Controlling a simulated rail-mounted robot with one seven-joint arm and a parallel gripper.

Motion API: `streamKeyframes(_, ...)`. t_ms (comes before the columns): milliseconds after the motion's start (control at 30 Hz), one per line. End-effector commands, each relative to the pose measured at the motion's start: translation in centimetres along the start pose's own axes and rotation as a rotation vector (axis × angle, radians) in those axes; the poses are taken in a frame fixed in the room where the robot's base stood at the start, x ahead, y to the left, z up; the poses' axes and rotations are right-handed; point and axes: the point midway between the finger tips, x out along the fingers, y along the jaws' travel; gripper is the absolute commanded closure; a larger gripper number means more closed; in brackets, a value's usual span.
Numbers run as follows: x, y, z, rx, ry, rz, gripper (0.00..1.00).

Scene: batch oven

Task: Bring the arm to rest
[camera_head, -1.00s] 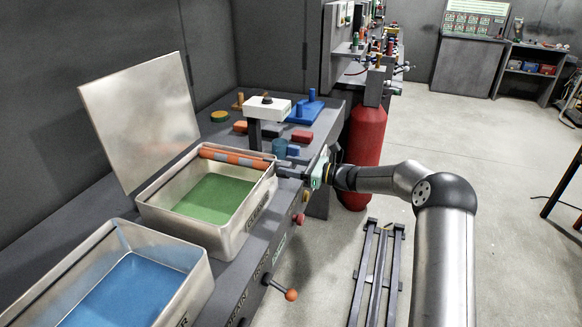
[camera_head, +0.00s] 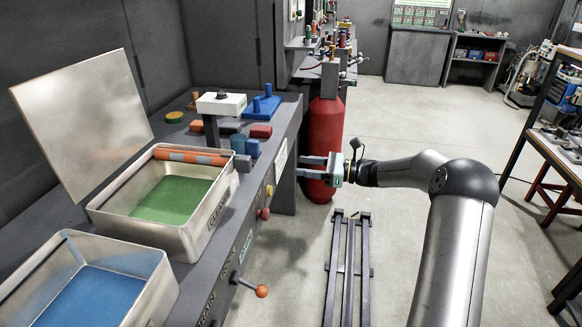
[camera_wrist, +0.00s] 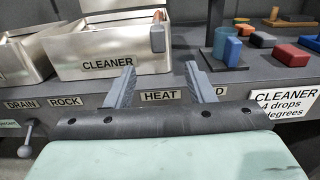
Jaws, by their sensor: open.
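My gripper (camera_head: 314,167) is open and empty. It hangs in free air in front of the bench's front face, to the right of the open metal cleaner bin. In the wrist view my gripper (camera_wrist: 161,84) has its two fingers spread apart, pointing at the bench front. My arm (camera_head: 405,170) reaches in from the right, bent at the elbow.
The cleaner bin (camera_head: 205,217) has a green bottom and an orange-striped roller at its back. A blue-bottomed bin (camera_head: 155,285) is nearer. A red cylinder (camera_head: 323,140) stands close behind my gripper. A lever (camera_head: 261,291) sticks out from the bench.

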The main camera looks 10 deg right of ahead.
Motion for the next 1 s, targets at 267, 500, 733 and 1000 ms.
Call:
streamKeyframes(267,-0.7,0.0,0.0,0.0,0.0,0.0,0.51)
streamKeyframes(500,0.1,1.1,0.2,-0.025,0.037,0.025,0.51)
streamKeyframes(733,3.7,11.9,-0.7,-0.314,0.398,0.292,0.51)
streamKeyframes(1000,-1.1,27.2,-2.0,-0.846,0.827,0.774,0.51)
